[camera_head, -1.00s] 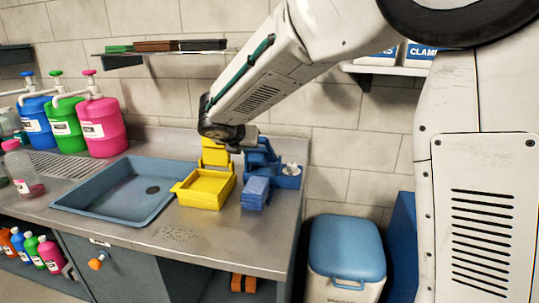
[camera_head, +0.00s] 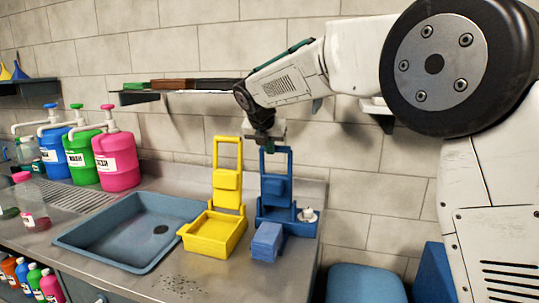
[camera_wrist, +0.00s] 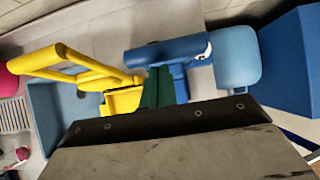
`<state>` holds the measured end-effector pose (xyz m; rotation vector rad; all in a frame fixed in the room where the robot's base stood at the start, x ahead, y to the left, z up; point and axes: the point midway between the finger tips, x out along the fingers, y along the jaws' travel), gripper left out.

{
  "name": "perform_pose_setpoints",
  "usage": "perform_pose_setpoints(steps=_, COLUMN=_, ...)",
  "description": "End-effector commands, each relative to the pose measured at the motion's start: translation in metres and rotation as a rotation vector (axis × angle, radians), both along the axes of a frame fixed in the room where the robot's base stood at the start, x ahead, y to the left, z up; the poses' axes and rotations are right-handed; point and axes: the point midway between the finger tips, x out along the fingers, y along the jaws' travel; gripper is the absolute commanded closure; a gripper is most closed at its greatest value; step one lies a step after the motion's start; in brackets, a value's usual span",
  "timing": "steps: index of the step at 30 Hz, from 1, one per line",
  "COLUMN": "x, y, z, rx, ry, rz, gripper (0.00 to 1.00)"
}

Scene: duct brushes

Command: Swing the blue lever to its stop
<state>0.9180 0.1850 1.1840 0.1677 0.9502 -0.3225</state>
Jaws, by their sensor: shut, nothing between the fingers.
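The blue lever (camera_head: 276,160) is an upright frame with a top crossbar, on a blue stand at the back of the counter. In the wrist view its blue crossbar (camera_wrist: 168,50) lies just beyond my green fingertips. My gripper (camera_head: 264,138) points down at the crossbar's left end in the head view; whether it touches cannot be told. In the wrist view my gripper (camera_wrist: 158,88) is shut, its fingers side by side with nothing between them. The lower blue stand is partly hidden there.
A yellow lever frame (camera_head: 228,165) with a yellow tray (camera_head: 213,233) stands just left. A blue block (camera_head: 266,242) sits in front of the blue stand. A blue sink basin (camera_head: 130,230) and colored pump jugs (camera_head: 117,160) are further left. A shelf (camera_head: 180,90) hangs behind.

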Motion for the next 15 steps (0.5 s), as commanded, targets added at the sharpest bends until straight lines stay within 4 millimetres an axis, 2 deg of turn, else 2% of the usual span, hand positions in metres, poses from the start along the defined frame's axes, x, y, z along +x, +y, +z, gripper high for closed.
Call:
perform_pose_setpoints(steps=6, x=0.0077, y=-0.0024, z=0.0028, rx=-0.001, ry=-0.001, rz=0.002, gripper=1.0)
perform_pose_setpoints(steps=15, x=0.0088, y=-0.0013, z=0.0028, rx=0.0, ry=-0.001, rz=0.004, gripper=1.0)
